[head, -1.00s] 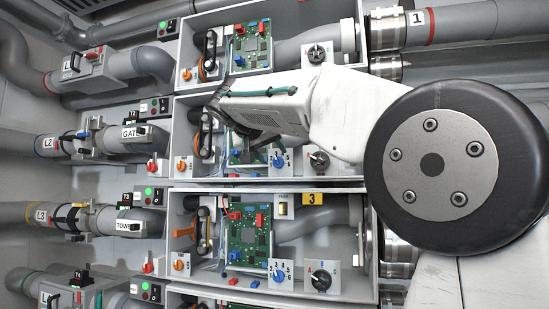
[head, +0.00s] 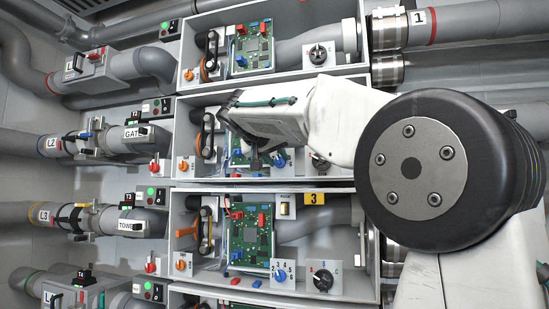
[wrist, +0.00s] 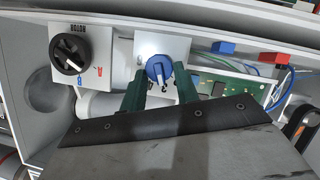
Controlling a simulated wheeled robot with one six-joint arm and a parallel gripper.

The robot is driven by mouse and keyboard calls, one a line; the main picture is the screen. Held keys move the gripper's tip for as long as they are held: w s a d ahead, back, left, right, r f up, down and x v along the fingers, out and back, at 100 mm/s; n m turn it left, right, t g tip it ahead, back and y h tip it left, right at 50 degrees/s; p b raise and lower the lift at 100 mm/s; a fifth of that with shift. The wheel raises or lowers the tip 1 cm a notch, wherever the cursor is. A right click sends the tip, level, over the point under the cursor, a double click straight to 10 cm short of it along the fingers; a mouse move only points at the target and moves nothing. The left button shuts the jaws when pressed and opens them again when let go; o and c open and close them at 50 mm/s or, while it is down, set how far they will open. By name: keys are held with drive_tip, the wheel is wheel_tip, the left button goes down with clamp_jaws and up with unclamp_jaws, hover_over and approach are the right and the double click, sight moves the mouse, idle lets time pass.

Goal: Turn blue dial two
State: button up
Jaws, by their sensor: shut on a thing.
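The blue dial (wrist: 158,68) of the second box is a round knob with a white pointer line on a numbered white plate. It also shows in the head view (head: 280,158), just right of the fingers. My gripper (wrist: 160,76) has its two green fingers on either side of the blue dial and is shut on it. In the head view my gripper (head: 254,158) reaches down into the second box from the upper right, its body tilted. The lower part of the number plate is hidden behind the fingers in the wrist view.
A black dial (wrist: 71,54) on a plate marked ROTOR sits left of the blue dial in the wrist view. The green circuit board (wrist: 208,85) with blue and red blocks is close on the right. The third box (head: 310,257) below has its own blue dial (head: 281,272).

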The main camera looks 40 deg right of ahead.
drive_tip(key=shift+w, duration=0.1)
drive_tip(key=n, duration=0.1)
drive_tip(key=n+g+h, duration=0.1)
drive_tip(key=n, duration=0.1)
drive_tip(key=shift+w+a+f+h, duration=0.1)
drive_tip(key=shift+w+h, duration=0.05)
drive_tip(key=shift+h, duration=0.15)
drive_tip(key=shift+f+n+g+h, duration=0.15)
drive_tip(key=shift+n+g+h, duration=0.5)
drive_tip(key=shift+n, duration=0.55)
drive_tip(key=o, duration=1)
drive_tip(key=shift+c, duration=0.2)
drive_tip(key=shift+w, duration=0.1)
drive_tip(key=shift+a, duration=0.15)
